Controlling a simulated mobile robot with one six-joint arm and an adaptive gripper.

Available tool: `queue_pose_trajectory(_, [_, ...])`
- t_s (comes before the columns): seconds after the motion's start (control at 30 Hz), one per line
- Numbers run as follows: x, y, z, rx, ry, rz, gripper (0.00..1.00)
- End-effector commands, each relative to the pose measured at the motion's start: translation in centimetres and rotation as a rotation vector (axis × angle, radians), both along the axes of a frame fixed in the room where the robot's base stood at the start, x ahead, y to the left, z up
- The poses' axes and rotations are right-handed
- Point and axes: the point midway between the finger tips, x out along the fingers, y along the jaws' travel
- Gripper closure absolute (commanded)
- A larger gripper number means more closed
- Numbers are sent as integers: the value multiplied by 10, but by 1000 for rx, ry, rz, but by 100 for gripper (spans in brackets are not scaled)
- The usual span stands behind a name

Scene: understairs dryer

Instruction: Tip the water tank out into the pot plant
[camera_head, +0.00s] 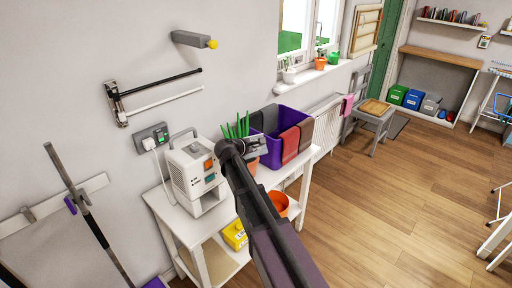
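A white boxy machine (191,168) with a top handle stands on the left of a white table. I cannot make out a separate water tank; the machine's paler lower front (209,199) may be part of it. A pot plant with green spiky leaves (237,127) stands right of the machine. Its terracotta pot (252,164) is mostly hidden behind my arm. My gripper (258,146) is at the end of my dark arm, in front of the plant in this view. Its fingers are too small and overlapped to tell whether they are open, and I see nothing clearly held.
A purple bin (270,174) with grey and red cloths fills the table's right side. The lower shelf holds a yellow box (235,235) and an orange pot (279,203). A plugged-in socket (151,138) and wall rails (160,83) are left.

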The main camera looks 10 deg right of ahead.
Motion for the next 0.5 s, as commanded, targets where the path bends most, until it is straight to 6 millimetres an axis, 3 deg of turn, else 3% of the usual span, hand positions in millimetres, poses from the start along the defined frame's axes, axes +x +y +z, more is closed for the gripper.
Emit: queue_pose_trajectory(0.5, [-7, -4, -23, 44, -191, 0, 100])
